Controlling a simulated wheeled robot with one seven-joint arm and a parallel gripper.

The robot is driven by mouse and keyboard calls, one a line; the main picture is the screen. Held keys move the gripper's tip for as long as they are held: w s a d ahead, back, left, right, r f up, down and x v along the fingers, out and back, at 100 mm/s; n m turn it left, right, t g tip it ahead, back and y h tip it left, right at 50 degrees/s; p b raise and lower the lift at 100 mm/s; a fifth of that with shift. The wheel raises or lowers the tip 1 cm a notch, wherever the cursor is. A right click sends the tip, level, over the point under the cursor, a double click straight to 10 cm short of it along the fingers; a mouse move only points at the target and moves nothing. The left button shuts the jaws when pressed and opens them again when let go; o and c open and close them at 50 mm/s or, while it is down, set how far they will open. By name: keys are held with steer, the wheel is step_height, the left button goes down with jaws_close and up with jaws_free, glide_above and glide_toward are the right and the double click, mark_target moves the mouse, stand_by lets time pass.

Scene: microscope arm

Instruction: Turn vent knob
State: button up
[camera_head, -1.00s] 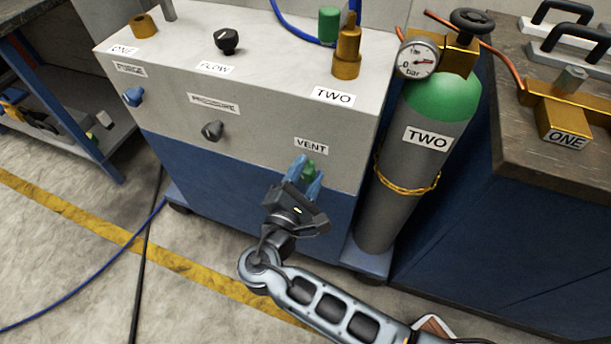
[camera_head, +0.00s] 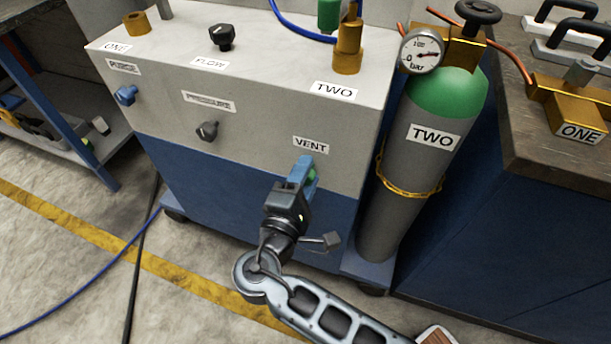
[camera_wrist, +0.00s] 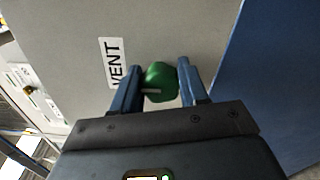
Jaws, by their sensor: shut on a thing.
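The green vent knob (camera_wrist: 158,82) sits on the grey front panel beside the VENT label (camera_wrist: 113,62) in the wrist view. My gripper (camera_wrist: 156,85) has its two blue fingers on either side of the knob, shut on it. A pale pointer mark shows on the knob's near edge. In the head view my gripper (camera_head: 304,172) is at the panel just below the VENT label (camera_head: 311,145), turned so that one finger mostly hides the other. Only a sliver of green knob (camera_head: 312,174) shows there.
The grey and blue cabinet (camera_head: 250,110) also carries a blue purge knob (camera_head: 126,95), a dark pressure knob (camera_head: 207,131) and a black flow knob (camera_head: 221,37) on top. A gas cylinder (camera_head: 415,170) with a gauge (camera_head: 422,51) stands close at the right.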

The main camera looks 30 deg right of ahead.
steer(key=shift+s+d, duration=0.1)
steer(key=o, duration=1)
steer(key=v, duration=0.8)
steer(key=shift+d+f, duration=0.1)
